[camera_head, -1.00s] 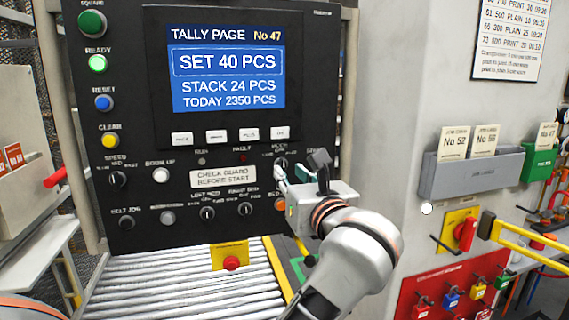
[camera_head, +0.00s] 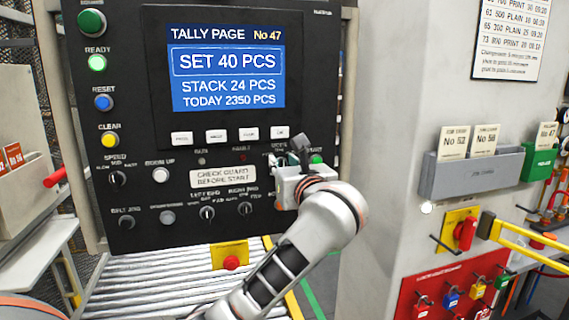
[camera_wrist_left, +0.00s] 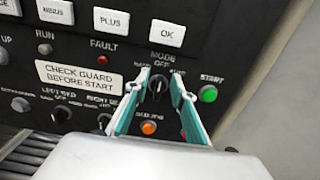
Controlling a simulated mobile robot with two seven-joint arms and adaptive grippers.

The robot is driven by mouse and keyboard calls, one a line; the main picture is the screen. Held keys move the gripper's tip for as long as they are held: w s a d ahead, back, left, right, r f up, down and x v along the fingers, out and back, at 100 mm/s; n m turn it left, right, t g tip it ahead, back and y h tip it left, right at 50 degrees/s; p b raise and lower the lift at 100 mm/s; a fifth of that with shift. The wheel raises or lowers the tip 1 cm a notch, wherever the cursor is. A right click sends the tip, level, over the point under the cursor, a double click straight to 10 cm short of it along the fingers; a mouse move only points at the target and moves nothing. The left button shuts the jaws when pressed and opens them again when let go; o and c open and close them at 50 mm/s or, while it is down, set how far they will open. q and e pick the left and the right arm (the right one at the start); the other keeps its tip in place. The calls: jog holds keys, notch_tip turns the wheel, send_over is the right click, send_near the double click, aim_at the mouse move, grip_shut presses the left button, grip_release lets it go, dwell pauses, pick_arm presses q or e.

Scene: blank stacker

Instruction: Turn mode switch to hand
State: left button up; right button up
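The mode switch (camera_wrist_left: 157,86) is a small dark knob under the MODE label on the black control panel (camera_head: 130,180). In the left wrist view my left gripper (camera_wrist_left: 160,74) is open, with one fingertip on each side of the knob. Small gaps seem to show between the knob and the fingers; contact cannot be told. The knob's exact pointing direction is too small to read. In the head view my left gripper (camera_head: 277,163) is at the panel's lower right and hides the switch. My right gripper is not in view.
The green START button (camera_wrist_left: 208,93) is close right of the fingers, and an orange button (camera_wrist_left: 148,127) is below the knob. An OK key (camera_wrist_left: 167,34) is above. A roller conveyor (camera_head: 165,285) runs below the panel. A grey card holder (camera_head: 470,175) is at right.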

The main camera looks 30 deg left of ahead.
pick_arm(q)
grip_shut()
